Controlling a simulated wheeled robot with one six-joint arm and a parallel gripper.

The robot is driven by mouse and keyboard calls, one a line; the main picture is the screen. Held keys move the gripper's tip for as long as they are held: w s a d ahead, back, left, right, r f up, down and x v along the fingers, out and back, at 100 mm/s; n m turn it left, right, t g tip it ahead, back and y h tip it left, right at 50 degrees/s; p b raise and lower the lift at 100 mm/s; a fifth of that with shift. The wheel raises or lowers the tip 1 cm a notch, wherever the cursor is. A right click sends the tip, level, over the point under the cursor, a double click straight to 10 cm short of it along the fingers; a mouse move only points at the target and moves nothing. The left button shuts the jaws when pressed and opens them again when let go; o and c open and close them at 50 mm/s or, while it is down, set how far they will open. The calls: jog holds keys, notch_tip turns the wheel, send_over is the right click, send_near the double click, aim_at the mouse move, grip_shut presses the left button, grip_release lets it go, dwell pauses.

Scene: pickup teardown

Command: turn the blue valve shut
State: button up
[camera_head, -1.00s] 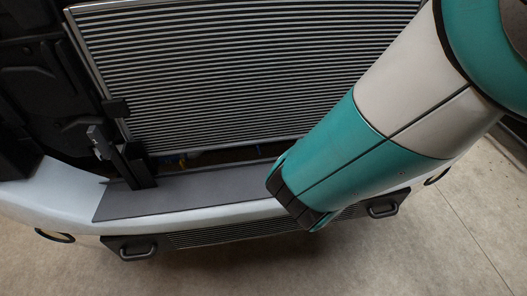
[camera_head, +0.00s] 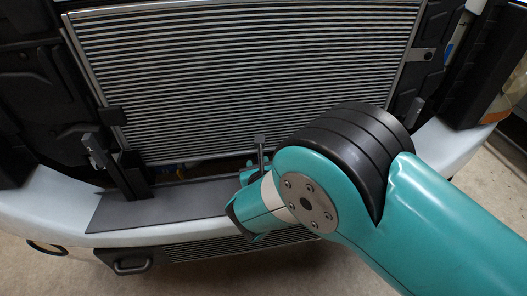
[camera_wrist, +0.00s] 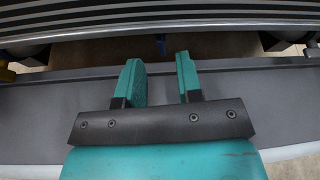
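A small blue piece (camera_wrist: 161,45), which may be the blue valve, shows in the wrist view in the dark gap below the radiator, straight ahead between my fingertips. Most of it is hidden, and I cannot tell how its handle is turned. My gripper (camera_wrist: 160,75) is open and empty, with two teal fingers apart over the grey panel, short of the gap. In the head view my gripper (camera_head: 248,172) is mostly hidden behind my arm, near the radiator's lower edge.
The ribbed radiator (camera_head: 240,80) stands behind, its lower edge above the gap. A flat grey panel (camera_head: 150,208) lies in front, bordered by the white bumper (camera_head: 40,205). A black upright bracket (camera_head: 128,172) stands at left. Yellow parts (camera_wrist: 8,72) show at the wrist view's left edge.

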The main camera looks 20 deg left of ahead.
aim_at(257, 158)
jog(key=shift+x, duration=2.3)
grip_shut()
